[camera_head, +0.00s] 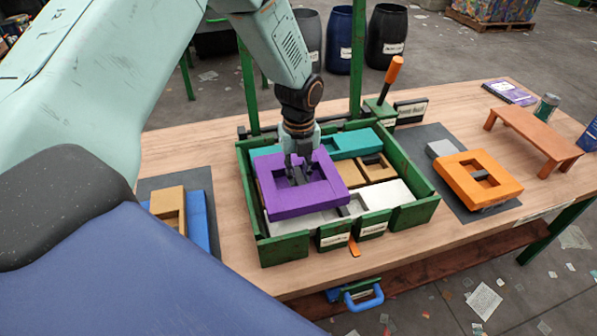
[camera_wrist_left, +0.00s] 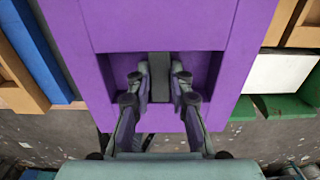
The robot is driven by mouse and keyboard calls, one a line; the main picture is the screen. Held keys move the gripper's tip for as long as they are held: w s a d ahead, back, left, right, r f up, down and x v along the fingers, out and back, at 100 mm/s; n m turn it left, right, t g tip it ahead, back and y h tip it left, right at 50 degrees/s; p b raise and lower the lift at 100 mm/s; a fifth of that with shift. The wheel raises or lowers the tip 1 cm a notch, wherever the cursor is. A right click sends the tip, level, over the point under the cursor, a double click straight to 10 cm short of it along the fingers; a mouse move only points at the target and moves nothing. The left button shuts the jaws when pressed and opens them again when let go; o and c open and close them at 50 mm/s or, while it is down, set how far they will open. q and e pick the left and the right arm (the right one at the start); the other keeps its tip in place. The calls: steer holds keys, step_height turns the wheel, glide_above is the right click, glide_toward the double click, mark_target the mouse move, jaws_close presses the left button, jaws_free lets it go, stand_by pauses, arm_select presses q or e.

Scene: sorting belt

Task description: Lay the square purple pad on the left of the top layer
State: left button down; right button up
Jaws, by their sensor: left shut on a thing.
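The square purple pad (camera_head: 291,198) has a recess in its middle with a grip bar. My left gripper (camera_head: 299,176) reaches down into the recess and is shut on the pad. The pad is over the left part of the green crate (camera_head: 265,249), above teal, white and tan pieces; I cannot tell if it touches them. In the left wrist view the pad (camera_wrist_left: 160,22) fills the middle, with the fingers (camera_wrist_left: 160,84) around its grey bar. My right gripper is not in view.
In the crate lie a teal piece (camera_head: 351,144), a tan piece (camera_head: 374,165) and a white piece (camera_head: 388,194). Left is a mat with tan (camera_head: 166,203) and blue (camera_head: 197,215) pieces. Right is an orange pad (camera_head: 462,186), with a small orange bench (camera_head: 535,128) beyond. An orange-handled lever (camera_head: 394,70) stands behind the crate.

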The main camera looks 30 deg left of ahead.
mark_target(299, 185)
arm_select(q)
steer(key=shift+f, duration=0.2)
steer(key=shift+f+b, duration=1.25)
steer(key=shift+f, duration=0.7)
steer(key=shift+r, duration=0.1)
steer(key=shift+s+d, duration=0.1)
steer(key=shift+f+b, duration=0.35)
steer(key=shift+f, duration=0.3)
steer(key=c, duration=1.2)
jaws_free()
steer(key=shift+o, duration=0.4)
